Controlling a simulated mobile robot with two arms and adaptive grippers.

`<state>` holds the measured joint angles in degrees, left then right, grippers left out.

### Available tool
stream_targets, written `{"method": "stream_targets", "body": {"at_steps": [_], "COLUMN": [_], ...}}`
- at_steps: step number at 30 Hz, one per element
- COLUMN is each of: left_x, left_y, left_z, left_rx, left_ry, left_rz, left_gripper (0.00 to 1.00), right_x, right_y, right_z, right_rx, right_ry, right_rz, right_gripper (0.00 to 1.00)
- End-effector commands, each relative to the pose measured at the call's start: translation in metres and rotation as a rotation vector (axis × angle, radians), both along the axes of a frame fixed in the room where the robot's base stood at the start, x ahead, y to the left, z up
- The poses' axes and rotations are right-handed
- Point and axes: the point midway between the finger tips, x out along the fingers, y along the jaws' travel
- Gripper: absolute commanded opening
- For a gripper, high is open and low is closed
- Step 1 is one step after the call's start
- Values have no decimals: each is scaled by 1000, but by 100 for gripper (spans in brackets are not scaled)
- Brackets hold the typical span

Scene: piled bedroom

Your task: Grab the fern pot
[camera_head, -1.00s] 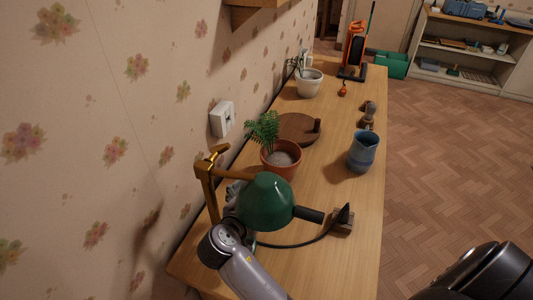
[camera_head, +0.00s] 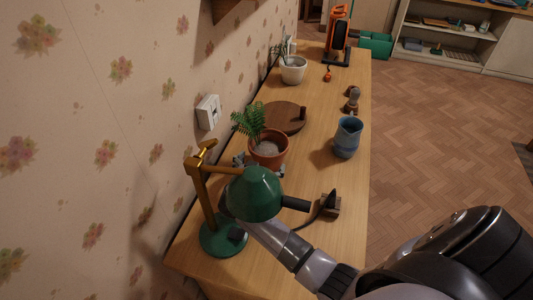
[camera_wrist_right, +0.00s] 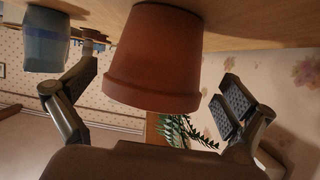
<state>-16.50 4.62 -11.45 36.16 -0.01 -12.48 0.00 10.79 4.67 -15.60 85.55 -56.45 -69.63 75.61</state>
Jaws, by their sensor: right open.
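The fern pot is a terracotta pot (camera_head: 268,153) with a green fern (camera_head: 249,121), standing upright on the wooden desk behind the green lamp. My right gripper (camera_head: 259,166) is at the pot's near side, partly hidden by the lamp shade. The right wrist view is upside down and shows the pot (camera_wrist_right: 153,55) close in front, between the spread fingers of the right gripper (camera_wrist_right: 158,85). The gripper is open, with a visible gap on each side of the pot. The fern (camera_wrist_right: 180,130) shows beyond the rim. My left gripper is not seen.
The green lamp (camera_head: 254,195) with a brass arm stands close over my right arm. The wall is close on the left. The desk's right side has bare room.

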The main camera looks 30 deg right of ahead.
Motion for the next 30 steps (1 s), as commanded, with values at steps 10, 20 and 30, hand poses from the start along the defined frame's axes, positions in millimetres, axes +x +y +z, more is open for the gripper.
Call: {"method": "stream_targets", "body": {"at_steps": [10, 20, 30], "left_x": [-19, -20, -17], "left_y": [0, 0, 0], "left_z": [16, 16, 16], "left_rx": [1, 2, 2], "left_ry": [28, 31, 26], "left_rz": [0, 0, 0], "left_gripper": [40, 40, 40], "right_x": [27, 29, 29], "right_y": [-33, -36, -36], "right_z": [-11, -14, -14], "right_rx": [-3, -2, -2], "right_ry": [1, 0, 0], "right_rz": [-1, -1, -1], "right_gripper": [100, 99, 76]}}
